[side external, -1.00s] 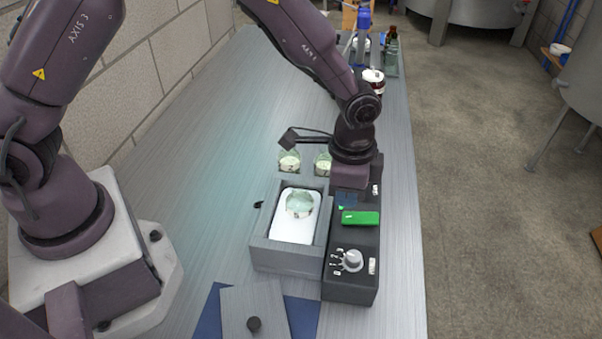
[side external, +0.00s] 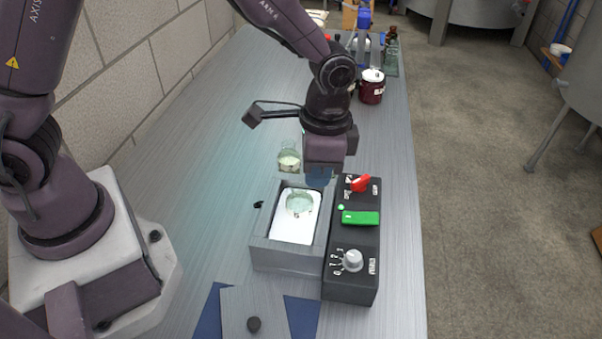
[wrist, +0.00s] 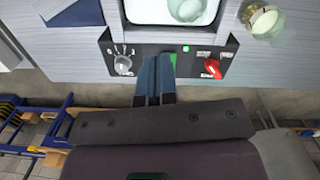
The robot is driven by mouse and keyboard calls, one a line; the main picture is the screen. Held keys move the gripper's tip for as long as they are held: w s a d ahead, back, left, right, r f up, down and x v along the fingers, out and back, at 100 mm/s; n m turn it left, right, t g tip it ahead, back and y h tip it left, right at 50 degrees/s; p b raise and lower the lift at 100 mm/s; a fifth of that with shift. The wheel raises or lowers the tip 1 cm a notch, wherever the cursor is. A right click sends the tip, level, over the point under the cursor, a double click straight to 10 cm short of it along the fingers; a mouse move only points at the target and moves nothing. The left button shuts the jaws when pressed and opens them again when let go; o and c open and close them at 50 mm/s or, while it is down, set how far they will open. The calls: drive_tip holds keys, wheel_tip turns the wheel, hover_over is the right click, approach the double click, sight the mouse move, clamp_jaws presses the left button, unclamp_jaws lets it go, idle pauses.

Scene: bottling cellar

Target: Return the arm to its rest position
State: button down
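My gripper (side external: 318,178) hangs above the far end of the grey box and black control panel, clear of both. In the wrist view its blue fingers (wrist: 156,80) lie side by side, shut with nothing seen between them. The black control panel (side external: 350,283) carries a dial (side external: 352,260), a green button (side external: 360,218), a small lit green lamp (side external: 341,207) and a red switch (side external: 361,183). The red switch also shows in the wrist view (wrist: 212,67), right of the fingers.
The open grey box (side external: 284,257) holds a glass vessel (side external: 299,203) on a bright white base. A glass beaker (side external: 289,159) stands behind it. A grey lid (side external: 254,318) lies in front on a blue mat (side external: 302,316). A dark red jar (side external: 372,87) stands farther back.

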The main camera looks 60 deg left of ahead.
drive_tip(key=s+a+r+n+t, duration=0.3)
drive_tip(key=s+a+r, duration=0.3)
drive_tip(key=r, duration=0.3)
drive_tip(key=s+a+r+n+t, duration=0.3)
drive_tip(key=s+a+r, duration=0.3)
drive_tip(key=s+r, duration=0.3)
drive_tip(key=shift+a+r+n, duration=0.15)
drive_tip(key=shift+r+n, duration=0.25)
drive_tip(key=shift+r, duration=0.15)
